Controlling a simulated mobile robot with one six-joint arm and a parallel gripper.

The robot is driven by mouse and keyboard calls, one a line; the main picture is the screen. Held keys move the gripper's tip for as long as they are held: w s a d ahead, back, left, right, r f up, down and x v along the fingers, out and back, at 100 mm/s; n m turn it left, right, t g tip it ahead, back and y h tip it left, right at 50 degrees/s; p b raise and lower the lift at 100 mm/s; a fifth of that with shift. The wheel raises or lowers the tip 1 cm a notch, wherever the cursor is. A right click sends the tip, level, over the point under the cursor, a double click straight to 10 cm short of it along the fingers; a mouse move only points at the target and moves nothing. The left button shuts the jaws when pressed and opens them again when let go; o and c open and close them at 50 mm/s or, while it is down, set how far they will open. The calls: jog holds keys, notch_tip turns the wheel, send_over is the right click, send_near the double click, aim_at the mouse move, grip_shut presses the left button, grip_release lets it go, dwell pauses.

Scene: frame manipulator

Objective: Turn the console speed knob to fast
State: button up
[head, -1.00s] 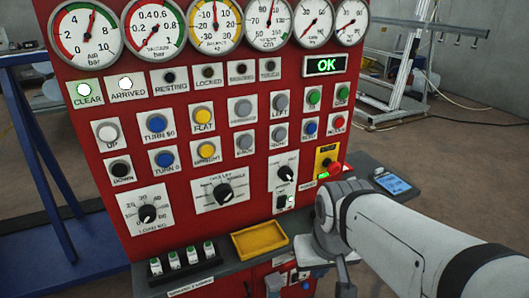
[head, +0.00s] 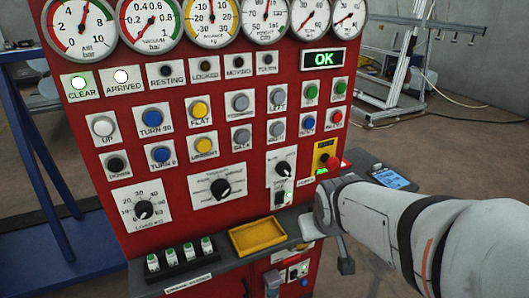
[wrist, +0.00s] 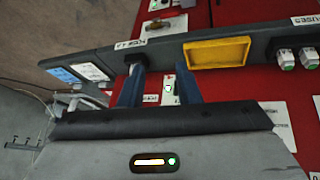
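The console (head: 235,85) is a red panel with gauges, buttons and several black knobs. A black knob (head: 283,168) on a white plate at its lower right looks like the speed knob. Its label is too small to read, and I cannot tell its setting. My gripper (head: 325,238) is to the right of and below this knob, apart from it. In the wrist view my gripper (wrist: 159,90) has its two fingers spread, with nothing between them. A plate with a green-lit switch (wrist: 169,88) shows behind the gap. The knob is not visible there.
A grey shelf (head: 220,262) juts out below the panel, holding a yellow tray (head: 257,237) and several green-topped fuses (head: 180,254). A red emergency button (head: 333,163) is close right of the knob. A blue frame (head: 38,165) stands at left.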

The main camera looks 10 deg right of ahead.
aim_at(288, 173)
jog(key=o, duration=0.4)
jog(key=w+d+n+t, duration=0.1)
jog(key=w, duration=0.2)
jog(key=w+d+f+n+t+b, duration=0.1)
jog(key=w+t, duration=0.1)
jog(key=w, duration=0.2)
jog(key=w+d+n+t, duration=0.1)
jog(key=w, duration=0.2)
jog(key=shift+w+d+f+t+b, duration=0.1)
jog(key=shift+w+f+t+b, duration=0.2)
jog(key=shift+b, duration=0.1)
jog(key=shift+o, duration=1.3)
jog(key=w+a+n+t+y+b, duration=0.1)
jog(key=w+n+t+y+b, duration=0.1)
jog(key=w+n+t, duration=0.3)
jog(key=shift+w+f+y, duration=0.3)
jog(key=shift+w+y, duration=0.6)
jog(key=shift+w, duration=0.05)
jog(key=w+a+n+y, duration=0.1)
jog(key=w, duration=0.1)
jog(key=w+a+n+t+y, duration=0.1)
jog(key=w+a, duration=0.1)
jog(key=w, duration=0.1)
jog(key=w+a+y, duration=0.1)
jog(key=w, duration=0.1)
jog(key=shift+w+a+r+n+t+y, duration=0.25)
jog(key=shift+w+a+n+t+y, duration=0.05)
jog(key=shift+a+n+y, duration=0.1)
jog(key=shift+d, duration=0.1)
jog(key=c, duration=1)
